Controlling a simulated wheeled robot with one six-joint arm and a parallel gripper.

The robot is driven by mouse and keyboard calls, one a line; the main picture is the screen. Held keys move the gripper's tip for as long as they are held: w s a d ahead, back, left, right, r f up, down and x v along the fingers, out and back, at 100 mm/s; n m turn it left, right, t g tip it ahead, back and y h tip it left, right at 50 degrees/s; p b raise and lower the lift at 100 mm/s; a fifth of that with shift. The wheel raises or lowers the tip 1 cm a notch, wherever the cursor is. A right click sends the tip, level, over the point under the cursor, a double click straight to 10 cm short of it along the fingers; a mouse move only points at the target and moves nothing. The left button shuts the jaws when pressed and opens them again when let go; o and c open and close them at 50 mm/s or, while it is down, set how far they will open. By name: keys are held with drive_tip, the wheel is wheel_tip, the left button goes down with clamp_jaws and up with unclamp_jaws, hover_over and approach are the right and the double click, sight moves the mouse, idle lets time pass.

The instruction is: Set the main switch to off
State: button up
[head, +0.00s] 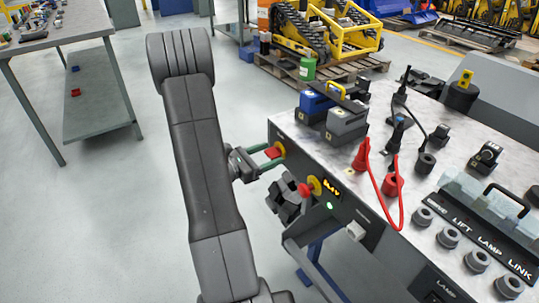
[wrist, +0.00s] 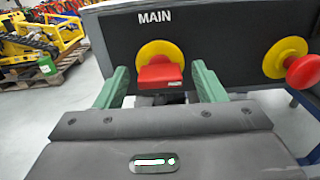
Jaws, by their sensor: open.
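The main switch (wrist: 160,76) is a red block handle on a round yellow plate, under the white word MAIN on the dark front panel. In the wrist view its handle lies crosswise, with its broad end toward me. It also shows in the head view (head: 273,153), partly behind my fingers. My gripper (wrist: 159,70) is open, with one green finger on each side of the red handle. A gap shows between each finger and the handle, so it is not gripped. The gripper also shows at the panel in the head view (head: 268,159).
A red mushroom button (head: 305,190) on a yellow plate sits close to the right of the switch. Beside it are a lit display (head: 332,184) and a green lamp (head: 330,206). The bench top (head: 440,150) carries batteries, red cables and several knobs. Open floor lies left.

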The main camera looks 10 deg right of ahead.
drive_tip(key=shift+w+d, duration=0.2)
drive_tip(key=shift+d, duration=0.3)
drive_tip(key=shift+c, duration=0.4)
drive_tip(key=c, duration=0.9)
